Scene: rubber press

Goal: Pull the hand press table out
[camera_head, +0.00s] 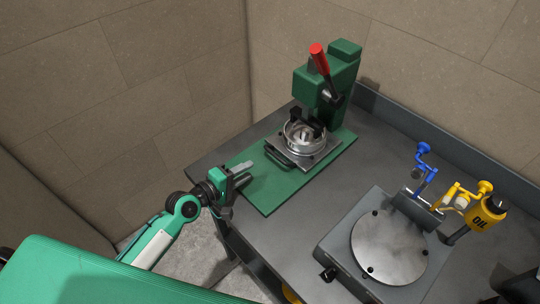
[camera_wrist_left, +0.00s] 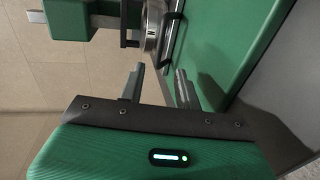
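The green hand press (camera_head: 325,88) with a red lever stands at the back of the workbench on a green base plate (camera_head: 268,192). Its metal press table (camera_head: 318,160) sits under the press head and carries a round silver mould (camera_head: 304,136). A black handle (camera_head: 278,158) is on the table's near-left side; a dark handle bar (camera_wrist_left: 171,40) also shows in the wrist view. My left gripper (camera_head: 247,172) is over the plate's left edge, short of the handle. In the wrist view its fingers (camera_wrist_left: 160,70) are apart with nothing between them. I do not see my right gripper.
A grey fixture with a round metal plate (camera_head: 388,248) stands on the bench (camera_head: 290,240) at the front right. Behind it are a blue clamp (camera_head: 424,160) and a yellow oil can (camera_head: 487,212). The bench has a raised back edge (camera_head: 430,135). Walls stand behind and left.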

